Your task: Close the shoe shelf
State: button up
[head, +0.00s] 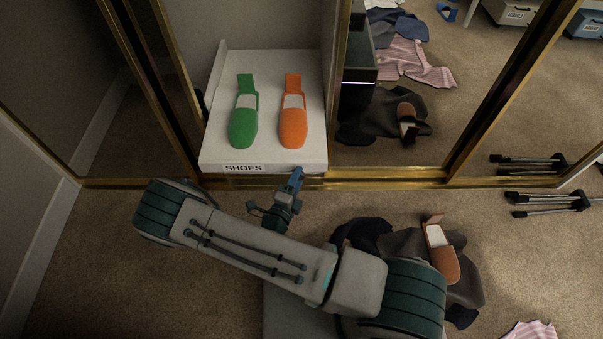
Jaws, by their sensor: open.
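The white shoe shelf (263,153) stands in the gap between the gold-framed doors, with a "SHOES" label (243,168) on its front edge. A green shoe (243,122) and an orange shoe (293,124) lie side by side on it, toes toward me. My gripper (296,177) is open and empty, just in front of the shelf's front edge, right of the label. I cannot tell whether it touches the shelf. The wrist and arm hide part of the floor before the shelf.
A mirrored door (405,150) at right reflects the room. Dark clothes (400,243) and a brown shoe (441,256) lie right of my arm. A folded dark stand (548,201) lies farther right. A gold track (400,175) crosses the floor. Carpet at lower left is clear.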

jog(key=shift+b+x, duration=0.35)
jog(key=shift+x, duration=1.55)
